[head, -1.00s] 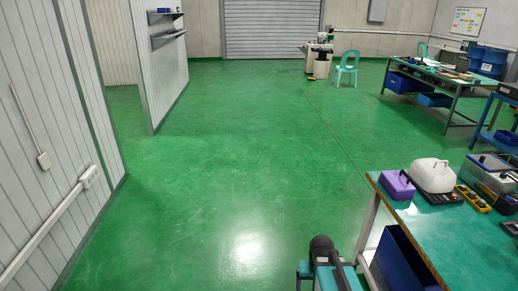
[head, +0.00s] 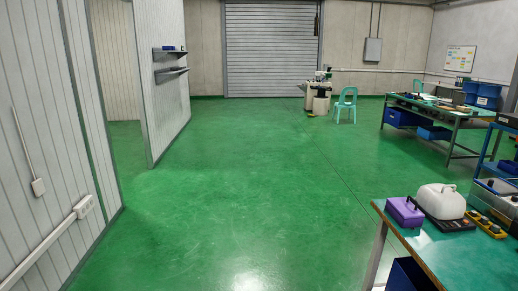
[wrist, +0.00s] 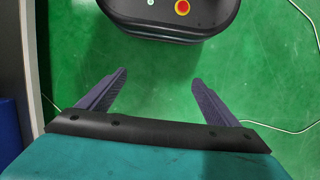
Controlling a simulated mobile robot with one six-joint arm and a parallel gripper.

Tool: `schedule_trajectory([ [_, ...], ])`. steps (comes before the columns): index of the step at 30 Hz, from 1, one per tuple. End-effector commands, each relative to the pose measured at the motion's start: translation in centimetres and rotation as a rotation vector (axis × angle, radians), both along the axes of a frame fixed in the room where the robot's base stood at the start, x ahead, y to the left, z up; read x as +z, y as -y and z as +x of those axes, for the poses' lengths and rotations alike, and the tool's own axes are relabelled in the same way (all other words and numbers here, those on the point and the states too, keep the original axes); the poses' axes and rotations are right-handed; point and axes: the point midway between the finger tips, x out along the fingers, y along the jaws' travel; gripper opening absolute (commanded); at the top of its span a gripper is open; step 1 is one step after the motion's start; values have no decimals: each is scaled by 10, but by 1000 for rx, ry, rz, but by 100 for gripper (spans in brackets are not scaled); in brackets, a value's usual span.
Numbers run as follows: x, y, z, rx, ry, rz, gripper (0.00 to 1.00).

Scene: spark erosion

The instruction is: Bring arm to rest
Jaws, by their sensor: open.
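My gripper (wrist: 158,82) shows in the wrist view with its two dark fingers spread wide apart. Nothing is between the fingers; green floor shows through the gap. It points toward a black rounded body with a red button on a yellow ring, which is part of my own base. My arm and gripper are out of sight in the head view.
A green-topped workbench (head: 450,258) is at the lower right, with a purple box (head: 405,211) and a white jug (head: 441,200). A pale ribbed wall (head: 45,150) runs along the left. The green floor (head: 240,190) between is clear. A chair (head: 345,103) stands far back.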

Motion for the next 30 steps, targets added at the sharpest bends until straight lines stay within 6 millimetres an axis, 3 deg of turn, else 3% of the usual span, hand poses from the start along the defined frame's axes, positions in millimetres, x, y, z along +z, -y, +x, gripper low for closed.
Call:
schedule_trajectory([
  [1,-23,0,-14,0,-26,0,84],
  [3,-43,0,-32,0,-56,0,84],
  [12,-109,1,-98,-1,-170,0,84],
  [18,-122,1,-116,-1,-199,-1,84],
  [30,-121,1,-116,-1,-200,-1,84],
])
